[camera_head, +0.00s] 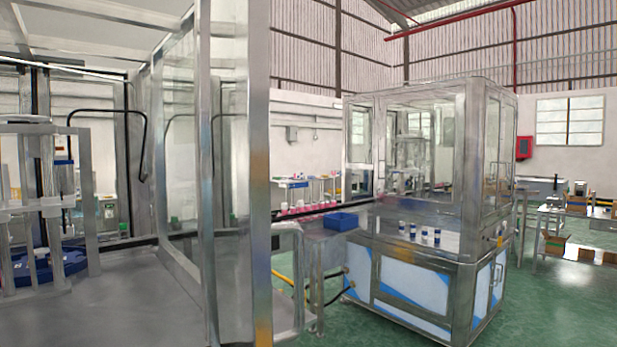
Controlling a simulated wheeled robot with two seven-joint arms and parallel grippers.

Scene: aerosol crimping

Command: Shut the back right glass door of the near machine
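The near machine fills the left side, with a grey metal deck (120,310) and a thick metal corner post (258,180). A metal-framed glass door (178,130) stands at an angle just left of this post, seen edge-on in part. It looks swung open, but its hinge and latch are hidden, and I cannot tell for sure that it is the back right one. A black bent handle (143,135) shows to its left. Neither of my grippers is in view.
Inside the near machine is a blue round fixture (75,262) with metal columns. Green floor (560,310) is open at the far right.

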